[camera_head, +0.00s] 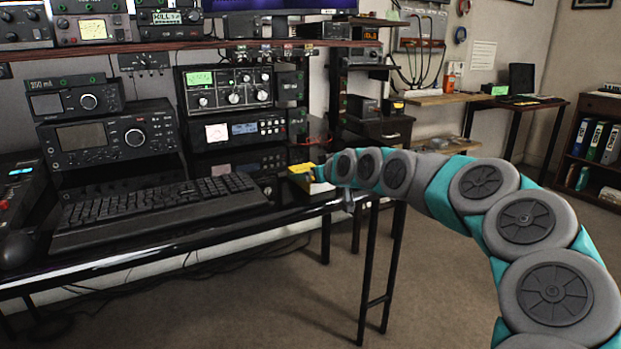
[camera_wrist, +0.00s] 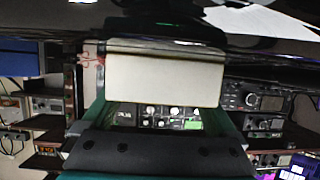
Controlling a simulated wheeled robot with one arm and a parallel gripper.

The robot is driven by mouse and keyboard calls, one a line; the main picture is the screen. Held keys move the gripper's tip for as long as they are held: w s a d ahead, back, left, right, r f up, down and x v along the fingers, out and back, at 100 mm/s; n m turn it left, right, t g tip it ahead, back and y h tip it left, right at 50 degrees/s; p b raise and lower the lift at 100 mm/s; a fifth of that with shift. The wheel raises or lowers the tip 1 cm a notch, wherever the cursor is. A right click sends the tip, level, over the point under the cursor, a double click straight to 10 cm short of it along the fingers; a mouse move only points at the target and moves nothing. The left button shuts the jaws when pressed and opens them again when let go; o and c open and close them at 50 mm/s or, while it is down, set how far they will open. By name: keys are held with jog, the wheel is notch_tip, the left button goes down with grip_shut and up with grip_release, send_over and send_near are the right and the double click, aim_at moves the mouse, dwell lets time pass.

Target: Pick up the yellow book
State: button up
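The yellow book (camera_head: 301,178) is at the right end of the black desk, in front of the radios. My gripper (camera_head: 318,173) reaches it from the right and partly hides it in the head view. In the wrist view, which looks upside down, a pale, page-like face of the book (camera_wrist: 165,77) lies between the two green-and-dark fingers of my gripper (camera_wrist: 160,90). Contact is hard to make out.
A black keyboard (camera_head: 160,207) lies on the desk (camera_head: 180,238) left of the book. Stacked radios (camera_head: 235,130) stand close behind it. My arm fills the right side of the head view. The carpet (camera_head: 430,280) right of the desk is clear.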

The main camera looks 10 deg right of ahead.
jog(key=c, duration=1)
jog(key=shift+r, duration=0.15)
